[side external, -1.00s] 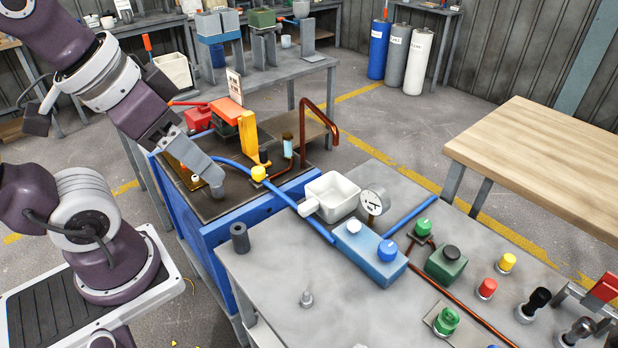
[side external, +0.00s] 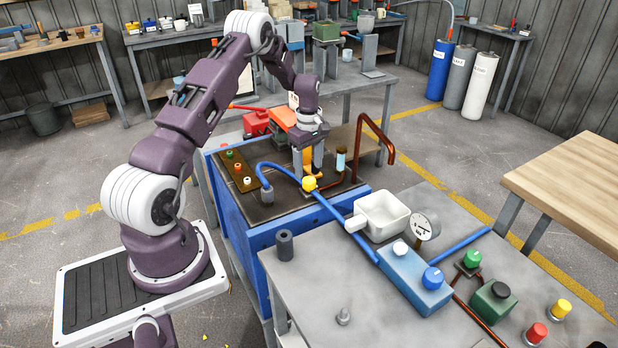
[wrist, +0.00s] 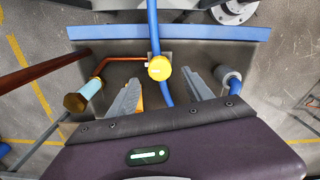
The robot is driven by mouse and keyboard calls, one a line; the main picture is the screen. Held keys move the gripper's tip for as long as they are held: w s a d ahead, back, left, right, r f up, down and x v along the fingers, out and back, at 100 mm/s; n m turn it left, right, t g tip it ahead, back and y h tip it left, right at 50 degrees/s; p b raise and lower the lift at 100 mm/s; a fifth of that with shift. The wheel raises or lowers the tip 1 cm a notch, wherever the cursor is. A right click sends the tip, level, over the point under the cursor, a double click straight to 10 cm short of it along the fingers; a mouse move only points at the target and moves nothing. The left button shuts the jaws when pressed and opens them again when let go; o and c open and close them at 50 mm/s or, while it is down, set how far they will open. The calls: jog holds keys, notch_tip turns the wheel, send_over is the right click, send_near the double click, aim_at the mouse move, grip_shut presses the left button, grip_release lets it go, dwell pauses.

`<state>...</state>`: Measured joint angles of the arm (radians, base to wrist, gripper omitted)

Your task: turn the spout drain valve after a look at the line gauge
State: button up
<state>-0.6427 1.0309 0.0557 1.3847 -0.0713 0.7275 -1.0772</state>
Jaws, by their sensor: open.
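A round yellow knob (side external: 309,184) sits on the blue hose at the front of the dark tray top; I take it for the drain valve. In the wrist view the yellow knob (wrist: 159,68) has a small pale mark on its left side. My gripper (side external: 306,172) points down just behind the knob. In the wrist view my gripper (wrist: 162,78) is open, its fingers on either side of the knob's line; I cannot tell whether they touch it. The round white gauge (side external: 422,226) stands behind the blue box, its reading too small to tell. The yellow-orange spout is mostly hidden behind my gripper.
A clear tube with a brass cap (wrist: 75,102) and copper pipe (wrist: 105,63) stand left of my fingers. A grey hose fitting (wrist: 228,78) is close on the right. A white basin (side external: 381,216) and blue box (side external: 415,280) are on the front bench.

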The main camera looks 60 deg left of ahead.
aim_at(309, 179)
notch_tip(309, 179, down, 5)
jog(key=shift+r, duration=0.15)
grip_shut()
jog(key=shift+m, duration=0.3)
jog(key=m, duration=0.3)
jog(key=shift+d+m, duration=0.1)
jog(key=shift+m, duration=0.2)
jog(key=m, duration=0.4)
jog(key=shift+m, duration=0.3)
jog(key=m, duration=0.4)
jog(key=shift+m, duration=2.5)
